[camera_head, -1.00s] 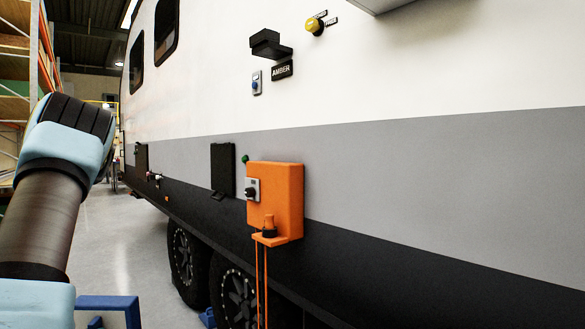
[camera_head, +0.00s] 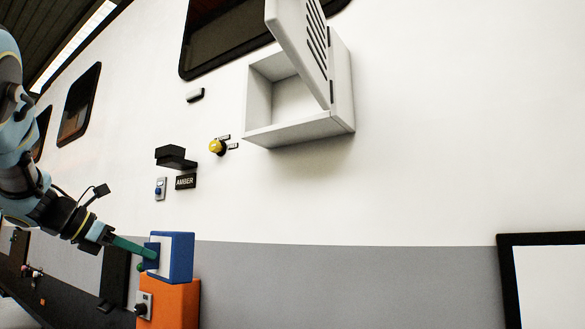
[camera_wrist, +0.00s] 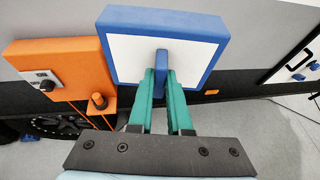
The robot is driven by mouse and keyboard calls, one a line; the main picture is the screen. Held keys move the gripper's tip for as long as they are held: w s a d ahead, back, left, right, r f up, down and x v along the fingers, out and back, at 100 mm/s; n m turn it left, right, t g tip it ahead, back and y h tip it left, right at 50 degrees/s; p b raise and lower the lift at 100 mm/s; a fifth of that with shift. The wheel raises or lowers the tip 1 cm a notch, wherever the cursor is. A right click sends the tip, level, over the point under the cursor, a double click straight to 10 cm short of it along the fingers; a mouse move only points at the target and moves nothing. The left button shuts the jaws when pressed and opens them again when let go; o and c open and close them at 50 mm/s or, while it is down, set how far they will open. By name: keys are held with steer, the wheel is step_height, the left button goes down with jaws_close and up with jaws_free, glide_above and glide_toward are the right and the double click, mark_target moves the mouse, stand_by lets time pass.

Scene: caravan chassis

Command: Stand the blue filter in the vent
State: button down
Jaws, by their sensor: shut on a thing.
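The blue filter (camera_head: 182,257) is a thick square block with a blue frame and a white face. My gripper (camera_head: 149,257) has its green fingers shut on the blue tab at the filter's face. The wrist view shows the blue filter (camera_wrist: 120,15) upright and the fingers (camera_wrist: 161,85) on both sides of its tab. In the head view the filter appears in front of or just above the orange box. The vent (camera_head: 348,85) is a white open-fronted box high on the caravan wall, up and right of the filter. Its slatted door (camera_head: 300,45) stands open, and its inside looks empty.
The orange box (camera_head: 170,305) with a black knob sits on the wall below the filter. A yellow knob (camera_head: 216,147), a black AMBER label (camera_head: 186,181) and a dark ledge (camera_head: 175,157) lie between filter and vent. A black-framed panel (camera_head: 508,290) is at lower right.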

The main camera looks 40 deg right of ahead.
steer(key=s+d+r+p, duration=0.2)
steer(key=s+r, duration=0.4)
steer(key=r, duration=0.6)
steer(key=s+d+r+p, duration=0.25)
steer(key=s+r, duration=0.45)
steer(key=r, duration=0.5)
steer(key=s+a+r+n+t+p, duration=0.1)
steer(key=s+a+r, duration=0.1)
steer(key=s+r, duration=0.6)
steer(key=s+a+r+n+t+p, duration=0.1)
steer(key=s+a+r, duration=0.2)
steer(key=r, duration=0.8)
steer(key=w+d+p, duration=0.2)
steer(key=d+p, duration=0.1)
steer(key=d, duration=0.6)
steer(key=w+d+p, duration=0.2)
steer(key=d+p, duration=0.1)
steer(key=d, duration=0.6)
step_height(320, 180, down, 7)
steer(key=d, duration=0.1)
steer(key=shift+w+d+r, duration=0.2)
steer(key=shift+w, duration=0.1)
steer(key=shift+f, duration=0.15)
steer(key=c, duration=0.8)
jaws_free()
steer(key=shift+c, duration=0.2)
